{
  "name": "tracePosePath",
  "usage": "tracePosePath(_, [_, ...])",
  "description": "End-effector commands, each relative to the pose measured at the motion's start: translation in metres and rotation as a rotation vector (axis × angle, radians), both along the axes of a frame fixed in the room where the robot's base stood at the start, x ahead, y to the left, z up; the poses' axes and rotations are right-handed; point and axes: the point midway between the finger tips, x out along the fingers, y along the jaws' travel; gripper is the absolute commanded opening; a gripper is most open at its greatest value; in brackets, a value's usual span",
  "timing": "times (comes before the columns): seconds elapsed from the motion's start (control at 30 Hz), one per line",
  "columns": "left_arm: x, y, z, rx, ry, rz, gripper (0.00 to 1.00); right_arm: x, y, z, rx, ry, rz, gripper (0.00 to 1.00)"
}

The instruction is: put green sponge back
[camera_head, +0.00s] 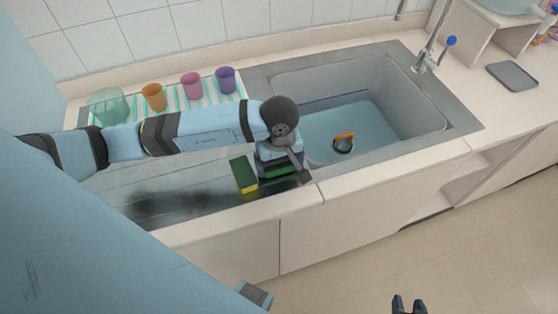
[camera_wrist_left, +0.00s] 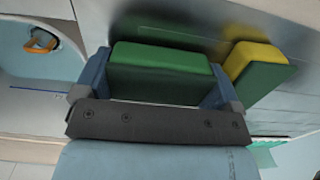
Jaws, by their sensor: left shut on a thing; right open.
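My left gripper (camera_head: 280,164) is over the grey metal drainboard beside the sink, shut on a green sponge (camera_head: 284,171). In the left wrist view the held green sponge (camera_wrist_left: 160,68) sits between the two fingers. A second sponge, dark green and yellow (camera_head: 243,174), is just left of the gripper in the head view, at the drainboard's front side. It also shows right of the held sponge in the wrist view (camera_wrist_left: 262,80). My right gripper (camera_head: 409,303) is open at the bottom edge of the head view, in front of the counter.
The sink basin (camera_head: 400,118) holds a dark ring-shaped thing with an orange part (camera_head: 344,142). Behind my left arm are a purple cup (camera_head: 225,79), a pink cup (camera_head: 191,85), an orange cup (camera_head: 154,97) and a clear green container (camera_head: 108,105) on a striped mat.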

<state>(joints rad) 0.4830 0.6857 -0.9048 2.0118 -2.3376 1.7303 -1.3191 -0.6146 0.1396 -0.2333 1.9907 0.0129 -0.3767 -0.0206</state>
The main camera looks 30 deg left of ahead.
Motion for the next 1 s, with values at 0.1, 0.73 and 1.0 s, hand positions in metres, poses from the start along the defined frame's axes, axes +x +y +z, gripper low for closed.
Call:
tracePosePath(0.1, [0.001, 0.000, -0.002, -0.001, -0.003, -0.001, 0.67, 0.000, 0.000, 0.001, 0.000, -0.001, 0.000, 0.43])
tracePosePath(0.73, [0.000, 0.000, -0.002, -0.001, -0.002, 0.000, 1.00, 0.001, 0.001, 0.004, 0.004, -0.002, 0.001, 0.43])
tracePosePath(1.0, [0.002, 0.000, 0.039, -0.001, -0.009, -0.001, 1.00, 0.000, 0.001, -0.003, 0.004, -0.001, 0.001, 0.43])
